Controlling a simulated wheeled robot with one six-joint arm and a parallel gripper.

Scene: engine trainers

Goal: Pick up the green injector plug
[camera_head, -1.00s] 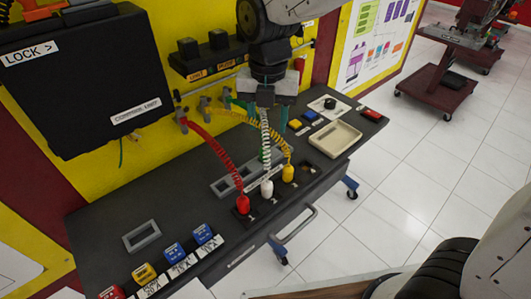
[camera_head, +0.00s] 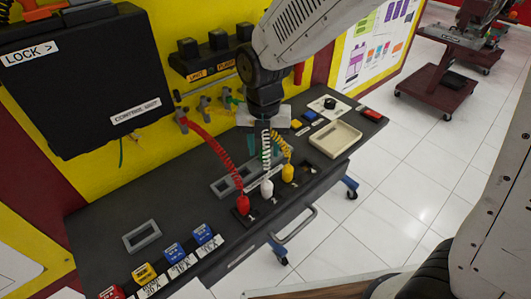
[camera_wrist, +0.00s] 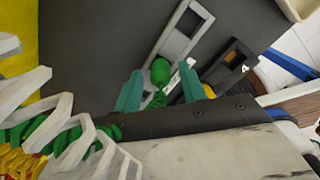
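The green injector plug (camera_wrist: 160,71) shows in the wrist view, at the end of a grey slotted frame on the dark desk. My gripper (camera_wrist: 158,93) has its two teal fingers apart, one on each side of the green plug; I cannot tell whether either touches it. In the head view my gripper (camera_head: 266,148) points down over the desk behind the white and yellow plugs, and the green plug is hidden there. Part of the green coiled cord (camera_wrist: 100,132) shows behind white coils in the wrist view.
Red (camera_head: 243,203), white (camera_head: 267,187) and yellow (camera_head: 288,172) plugs stand at the desk's front with coiled cords close to my gripper. A beige tray (camera_head: 336,138) lies to the right. A black control unit (camera_head: 90,75) hangs at the left. The desk's left middle is mostly clear.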

